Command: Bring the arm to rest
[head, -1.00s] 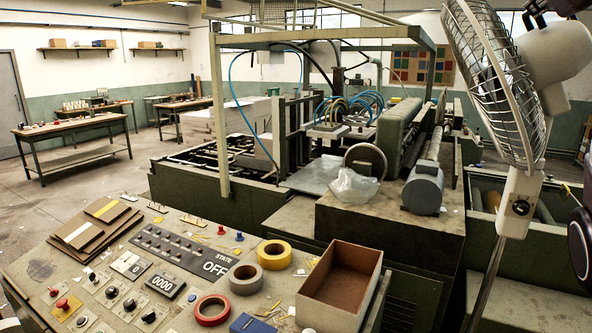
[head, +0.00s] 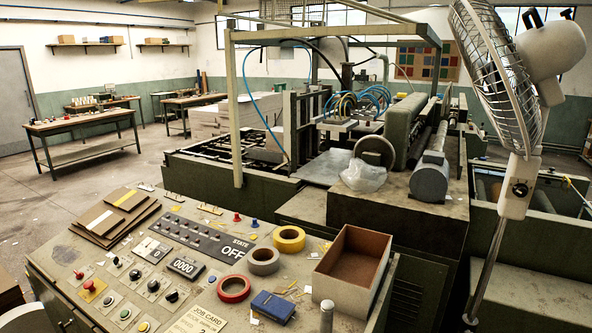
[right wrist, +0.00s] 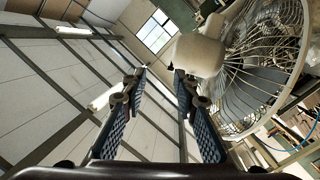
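My right gripper (right wrist: 159,74) shows in the right wrist view with its two fingers apart and nothing between them. It points up toward the ceiling and a window. The white fan (right wrist: 250,70) is close by on the right of that view, and I cannot tell how far it is from the fingers. In the head view the fan (head: 495,75) stands on its pole at the right. Small dark bits show above its motor, and I cannot tell if they are part of my gripper. My left gripper is not in view.
The control console (head: 85,258) fills the front, bearing an open cardboard box (head: 343,283), tape rolls (head: 263,261) and a blue item (head: 273,306). Its display reads OFF. The feeder machine (head: 230,185) stands behind. Open floor lies at the left.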

